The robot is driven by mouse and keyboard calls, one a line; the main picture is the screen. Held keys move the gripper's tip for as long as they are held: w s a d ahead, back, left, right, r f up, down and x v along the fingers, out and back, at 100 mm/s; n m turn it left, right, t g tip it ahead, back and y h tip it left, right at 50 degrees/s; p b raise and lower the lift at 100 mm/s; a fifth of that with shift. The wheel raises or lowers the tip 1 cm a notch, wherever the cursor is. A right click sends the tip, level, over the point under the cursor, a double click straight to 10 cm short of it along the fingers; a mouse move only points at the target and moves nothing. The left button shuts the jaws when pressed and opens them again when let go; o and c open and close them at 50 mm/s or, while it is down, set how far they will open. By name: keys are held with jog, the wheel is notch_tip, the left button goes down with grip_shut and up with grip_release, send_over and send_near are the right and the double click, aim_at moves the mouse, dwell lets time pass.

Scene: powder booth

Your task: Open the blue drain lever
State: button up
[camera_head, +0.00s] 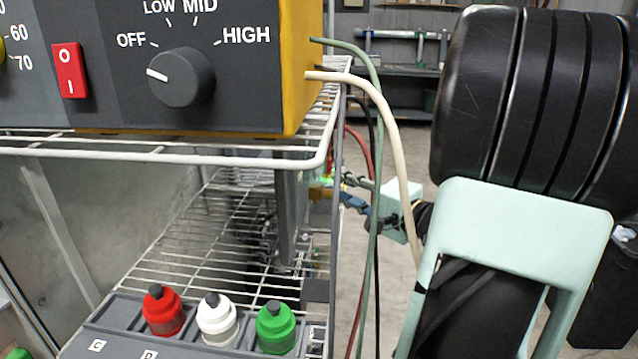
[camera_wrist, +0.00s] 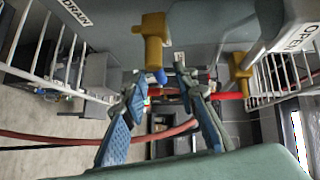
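In the wrist view a small blue part (camera_wrist: 159,76), which looks like the drain lever seen nearly end-on, sits at the end of a yellow brass-like fitting (camera_wrist: 154,40). My gripper (camera_wrist: 163,82) has its two blue-padded fingers spread, one on each side of the blue part. I cannot tell whether either finger touches it. In the head view my gripper (camera_head: 350,190) reaches the right edge of the wire rack; the blue lever cannot be made out there.
A red handle (camera_wrist: 228,96) and second yellow fitting (camera_wrist: 240,68) are right of my fingers. A red hose (camera_wrist: 90,140) crosses behind. In the head view, hoses (camera_head: 376,150) hang beside my gripper, and red, white and green bottles (camera_head: 217,318) stand in front.

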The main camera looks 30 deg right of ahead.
jog(key=shift+w+a+f, duration=0.1)
jog(key=shift+w, duration=0.6)
jog(key=shift+w+a+f, duration=0.1)
jog(key=shift+w, duration=0.6)
jog(key=shift+c, duration=0.7)
grip_shut()
